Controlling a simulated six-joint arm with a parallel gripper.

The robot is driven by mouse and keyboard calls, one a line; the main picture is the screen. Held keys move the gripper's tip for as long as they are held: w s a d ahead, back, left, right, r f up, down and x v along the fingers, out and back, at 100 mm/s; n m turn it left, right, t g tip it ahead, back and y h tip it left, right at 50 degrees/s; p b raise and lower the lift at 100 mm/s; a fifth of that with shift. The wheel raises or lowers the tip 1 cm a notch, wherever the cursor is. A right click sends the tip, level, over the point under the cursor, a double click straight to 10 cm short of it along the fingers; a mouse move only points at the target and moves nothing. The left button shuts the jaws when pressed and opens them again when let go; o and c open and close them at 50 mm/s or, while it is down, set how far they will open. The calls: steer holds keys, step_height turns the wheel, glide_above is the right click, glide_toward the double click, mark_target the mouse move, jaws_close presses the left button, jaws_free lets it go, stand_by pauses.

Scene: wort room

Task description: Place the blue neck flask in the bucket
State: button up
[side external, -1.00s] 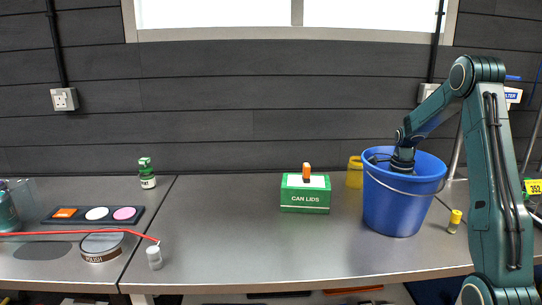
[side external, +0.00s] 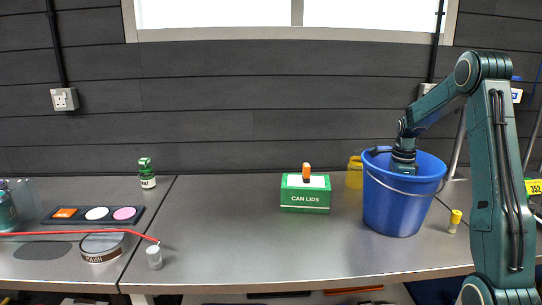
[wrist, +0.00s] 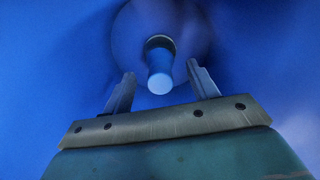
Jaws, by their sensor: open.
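The blue bucket (side external: 398,210) stands upright on the bench at the right in the side view. My gripper reaches down into it, so its fingers are hidden there. In the wrist view my gripper (wrist: 161,72) is open. The blue neck flask (wrist: 160,82) shows inside the bucket, its neck pointing towards the camera and its rounder body beyond. The end of the neck is between my two fingertips, with a gap on each side. Blue bucket wall (wrist: 50,70) surrounds them.
A green can lids box (side external: 305,195) and a yellow container (side external: 355,173) stand left of the bucket. A small yellow-capped vial (side external: 454,221) stands at its right. The bucket's wire handle hangs across its front.

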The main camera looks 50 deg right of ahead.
step_height(320, 180, up, 9)
steer(key=shift+f, duration=0.1)
steer(key=shift+r, duration=0.2)
stand_by(0.6)
steer(key=shift+a+r, duration=0.2)
steer(key=a+r+n+t+h, duration=0.1)
steer(key=a+r+n, duration=0.4)
steer(key=a, duration=0.5)
steer(key=a+r+n+t, duration=0.1)
steer(key=a+r+n, duration=0.2)
steer(key=a+n, duration=0.6)
steer(key=s+a+f+n+t, duration=0.1)
steer(key=s+a+f+n, duration=0.1)
steer(key=s+a+n, duration=0.3)
steer(key=s+a+f+n+t+y, duration=0.1)
steer(key=s+a+n, duration=0.4)
steer(key=a+n, duration=0.6)
steer(key=shift+a+f+t, duration=0.2)
steer(key=shift+f+t, duration=0.2)
steer(key=shift+t, duration=0.4)
